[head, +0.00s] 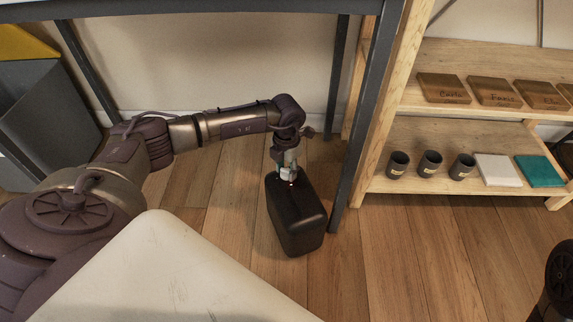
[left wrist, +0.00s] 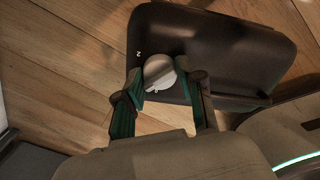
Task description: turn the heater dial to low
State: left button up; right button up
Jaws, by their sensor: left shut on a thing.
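The heater (head: 300,222) is a dark, rounded box standing on the wooden floor under the table. It also fills the upper middle of the left wrist view (left wrist: 225,45). Its dial (left wrist: 158,72) is a pale round knob on the top, with small white marks beside it. My left gripper (head: 288,178) reaches down onto the top of the heater. In the left wrist view its two green-padded fingers (left wrist: 160,90) are on either side of the dial and shut on it. The dial's exact setting is too small to read. My right gripper is not in view.
A dark table leg (head: 353,130) stands close to the right of the heater. A wooden shelf (head: 440,135) with dark cups, tiles and wooden plaques is further right. A grey bin (head: 50,110) is at the left. Floor in front of the heater is clear.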

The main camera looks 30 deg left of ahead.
aim_at(286, 170)
pick_arm(q)
jog(key=shift+m+p, duration=0.3)
jog(key=shift+m, duration=0.6)
jog(key=o, duration=1.1)
jog(key=shift+o, duration=0.2)
notch_tip(286, 170, up, 12)
